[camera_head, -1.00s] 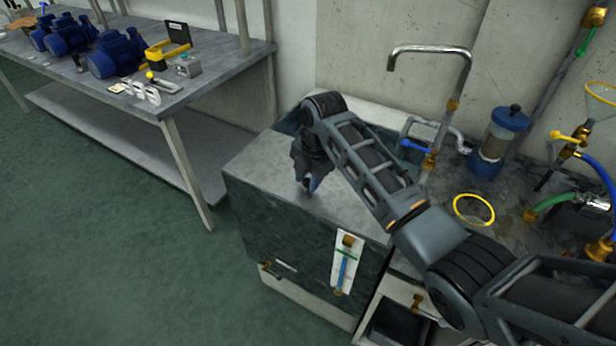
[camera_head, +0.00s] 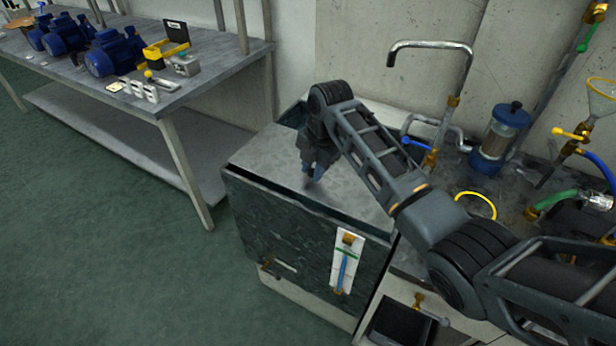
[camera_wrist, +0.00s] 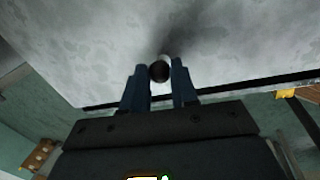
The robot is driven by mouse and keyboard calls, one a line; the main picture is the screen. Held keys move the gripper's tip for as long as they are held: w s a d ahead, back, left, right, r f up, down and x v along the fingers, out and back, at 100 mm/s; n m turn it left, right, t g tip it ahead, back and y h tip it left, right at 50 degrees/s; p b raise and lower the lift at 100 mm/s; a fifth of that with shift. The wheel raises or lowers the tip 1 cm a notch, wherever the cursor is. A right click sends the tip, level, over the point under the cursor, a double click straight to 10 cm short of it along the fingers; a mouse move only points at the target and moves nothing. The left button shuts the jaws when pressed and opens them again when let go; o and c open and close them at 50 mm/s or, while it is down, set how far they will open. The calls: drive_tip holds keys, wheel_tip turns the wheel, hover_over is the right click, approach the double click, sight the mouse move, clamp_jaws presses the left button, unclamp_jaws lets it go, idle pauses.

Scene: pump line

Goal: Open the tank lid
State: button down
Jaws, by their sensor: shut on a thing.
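The tank (camera_head: 300,235) is a dark box with a flat grey lid (camera_head: 262,158) on top. The lid is tilted up slightly, with a dark gap along its front edge above the tank wall. My gripper (camera_head: 313,178) is over the lid's right part, pointing down. In the wrist view, the blue fingers of my gripper (camera_wrist: 160,66) are shut on a dark round knob (camera_wrist: 160,73) on the lid's pale surface (camera_wrist: 95,45). The knob is hidden in the head view.
A faucet (camera_head: 430,45), a clear filter (camera_head: 497,140) and a yellow ring (camera_head: 478,196) are on the right. A bench with blue pumps (camera_head: 112,55) stands left, across clear floor.

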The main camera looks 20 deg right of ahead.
drive_tip(key=w+d+b, duration=0.2)
drive_tip(key=d+b, duration=0.1)
drive_tip(key=w+d+b, duration=0.3)
drive_tip(key=d, duration=0.1)
drive_tip(key=w+d+b, duration=0.3)
drive_tip(key=d, duration=0.1)
drive_tip(key=shift+w+d+f, duration=0.15)
drive_tip(key=shift+d, duration=0.05)
drive_tip(key=shift+w+d+b, duration=0.3)
drive_tip(key=shift+d+b, duration=0.15)
drive_tip(key=c, duration=0.9)
unclamp_jaws()
drive_tip(key=shift+a+r, duration=0.1)
drive_tip(key=shift+r, duration=0.1)
